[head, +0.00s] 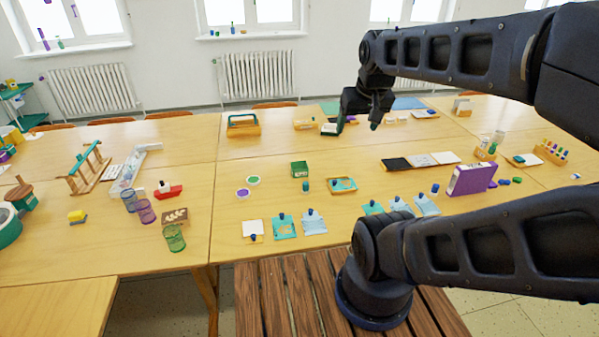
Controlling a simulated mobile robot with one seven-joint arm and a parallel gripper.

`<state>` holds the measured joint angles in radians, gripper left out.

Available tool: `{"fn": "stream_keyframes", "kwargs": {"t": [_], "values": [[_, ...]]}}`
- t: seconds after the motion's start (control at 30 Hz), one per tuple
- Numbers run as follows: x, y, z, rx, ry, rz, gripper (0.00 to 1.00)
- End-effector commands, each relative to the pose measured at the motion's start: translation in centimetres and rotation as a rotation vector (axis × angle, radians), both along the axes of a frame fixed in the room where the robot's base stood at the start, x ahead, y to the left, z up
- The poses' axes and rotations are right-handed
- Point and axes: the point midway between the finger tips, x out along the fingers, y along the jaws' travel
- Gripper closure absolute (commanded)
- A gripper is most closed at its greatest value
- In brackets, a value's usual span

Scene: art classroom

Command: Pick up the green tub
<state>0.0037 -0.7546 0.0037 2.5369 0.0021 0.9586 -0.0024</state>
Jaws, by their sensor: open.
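A small round tub with a green top and pale rim (253,181) stands on the near wooden table (340,220), left of centre. A similar tub with a purple top (243,193) stands just in front of it. A dark green box (299,169) stands a little to the right. My gripper (358,121) is open, with its fingers pointing down, above the far table area. It is well to the right of the green-topped tub and beyond it, apart from it. Nothing shows between its fingers.
A teal tray (342,185), blue cards with small knobs (313,222) and coloured glasses (174,238) stand around. A purple box (470,180) is at right. A wooden carrier (243,125) stands farther back. Bare table lies left of the tubs.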

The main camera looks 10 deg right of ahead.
Motion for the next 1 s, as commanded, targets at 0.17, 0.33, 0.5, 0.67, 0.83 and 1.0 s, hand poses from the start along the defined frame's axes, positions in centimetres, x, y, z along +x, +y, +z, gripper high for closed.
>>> {"fn": "stream_keyframes", "kwargs": {"t": [0.17, 0.33, 0.5, 0.67, 0.83, 1.0], "values": [[0.0, 0.0, 0.0, 0.0, 0.0, 0.0, 0.04], [0.0, 0.0, 0.0, 0.0, 0.0, 0.0, 0.04], [0.9, 0.0, 0.2, -0.012, 0.009, 0.024, 0.04], [3.9, 0.1, 0.5, -0.053, 0.035, 0.104, 0.04], [7.8, 0.4, 0.4, -0.102, 0.069, 0.216, 0.04], [11.9, 0.6, -0.1, -0.148, 0.102, 0.33, 0.04]]}}
